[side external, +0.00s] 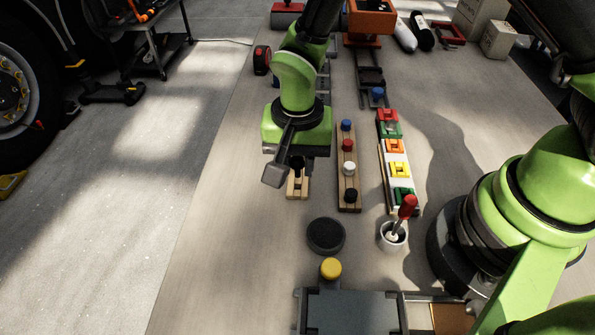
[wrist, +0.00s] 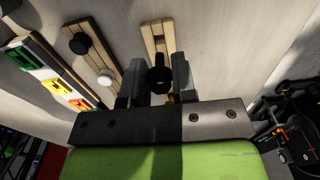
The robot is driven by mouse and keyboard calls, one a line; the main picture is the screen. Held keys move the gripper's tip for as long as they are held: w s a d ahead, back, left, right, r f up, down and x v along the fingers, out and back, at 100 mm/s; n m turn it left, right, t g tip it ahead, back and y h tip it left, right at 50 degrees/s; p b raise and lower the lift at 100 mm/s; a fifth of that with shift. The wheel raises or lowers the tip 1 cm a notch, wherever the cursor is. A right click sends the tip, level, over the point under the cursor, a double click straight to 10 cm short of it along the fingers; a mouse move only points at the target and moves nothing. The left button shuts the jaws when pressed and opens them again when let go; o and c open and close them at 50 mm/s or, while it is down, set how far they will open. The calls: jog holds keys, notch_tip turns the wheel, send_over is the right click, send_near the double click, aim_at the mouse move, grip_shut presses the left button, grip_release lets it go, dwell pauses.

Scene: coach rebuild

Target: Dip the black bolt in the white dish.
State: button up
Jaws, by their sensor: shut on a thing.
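My gripper (side external: 297,158) is shut on a black bolt (wrist: 160,78), which shows between the two fingers in the wrist view. In the side view the bolt is mostly hidden, with only a dark part under the gripper. The bolt is over a slotted wooden block (side external: 297,188), also seen in the wrist view (wrist: 157,32); I cannot tell whether they touch. A small white cup-like dish (side external: 391,243) stands to the lower right in the side view, with a red-handled brush (side external: 408,207) in it.
A wooden rail (side external: 347,188) with blue, red, white and black knobs stands right of my gripper. Beyond it is a row of coloured blocks (side external: 397,168). A black round pad (side external: 326,236) and a yellow knob (side external: 330,268) are nearer the camera. The table's left side is clear.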

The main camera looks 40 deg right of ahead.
jog(key=r, duration=0.5)
jog(key=shift+w+d+r, duration=0.2)
jog(key=shift+w, duration=0.15)
jog(key=w+d+t+h, duration=0.1)
jog(key=w+d, duration=0.3)
jog(key=w+d+f+t+h, duration=0.1)
jog(key=w+d, duration=0.3)
jog(key=w+d+f+t, duration=0.1)
jog(key=w+d, duration=0.3)
jog(key=shift+d+h, duration=0.25)
jog(key=shift+h, duration=0.15)
jog(key=shift+f, duration=2.6)
jog(key=shift+f, duration=0.6)
notch_tip(320, 180, up, 7)
